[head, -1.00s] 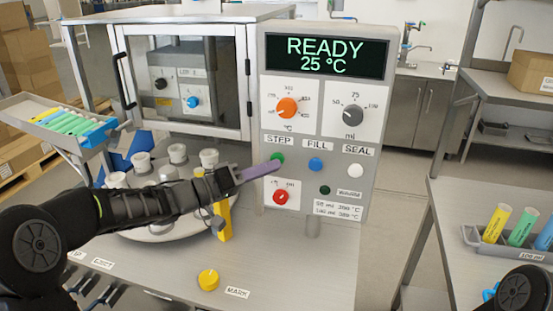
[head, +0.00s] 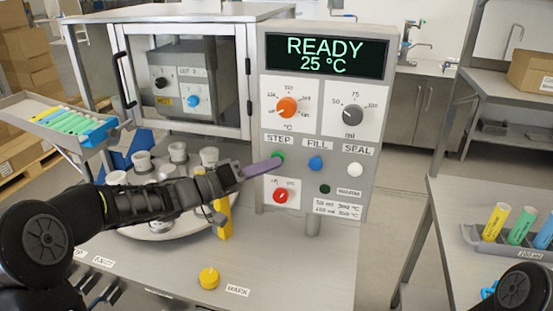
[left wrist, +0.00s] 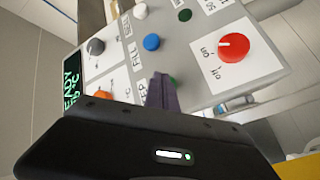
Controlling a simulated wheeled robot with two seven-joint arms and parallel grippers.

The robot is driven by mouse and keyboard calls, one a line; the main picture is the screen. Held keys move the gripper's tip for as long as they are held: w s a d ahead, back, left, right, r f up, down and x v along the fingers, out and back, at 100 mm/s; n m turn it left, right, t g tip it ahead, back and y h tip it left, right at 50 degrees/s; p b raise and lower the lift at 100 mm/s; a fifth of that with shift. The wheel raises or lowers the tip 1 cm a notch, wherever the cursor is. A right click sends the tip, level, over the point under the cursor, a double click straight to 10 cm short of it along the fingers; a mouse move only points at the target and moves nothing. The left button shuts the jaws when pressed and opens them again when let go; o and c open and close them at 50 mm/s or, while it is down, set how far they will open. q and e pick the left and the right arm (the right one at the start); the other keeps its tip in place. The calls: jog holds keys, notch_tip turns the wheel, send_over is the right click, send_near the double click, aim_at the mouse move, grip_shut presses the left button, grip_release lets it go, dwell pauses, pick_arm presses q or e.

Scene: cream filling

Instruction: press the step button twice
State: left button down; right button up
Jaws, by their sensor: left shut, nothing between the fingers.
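The control panel (head: 348,192) stands upright with a display (head: 325,56) reading READY 25 °C. The small green step button (head: 279,156) sits under the STEP label (head: 279,141). My left gripper (head: 277,163) is shut and empty. Its purple fingertips reach the panel at the step button and cover part of it. In the left wrist view the purple fingers (left wrist: 161,92) overlap the green button (left wrist: 172,80); whether they touch or press it, I cannot tell. My right gripper is out of view.
A blue fill button (head: 316,163) and a white seal button (head: 355,170) are to the right. A red knob (head: 280,196) is just below. A round carousel with white cups (head: 208,156) stands behind my left arm.

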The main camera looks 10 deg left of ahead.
pick_arm(q)
jog(key=shift+w, duration=0.15)
dwell(0.4)
jog(key=shift+s+p, duration=0.3)
jog(key=shift+s, duration=0.8)
jog(key=s, duration=0.2)
jog(key=s+p, duration=0.1)
jog(key=s, duration=0.1)
jog(key=shift+s+a, duration=0.2)
jog(key=shift+s, duration=0.2)
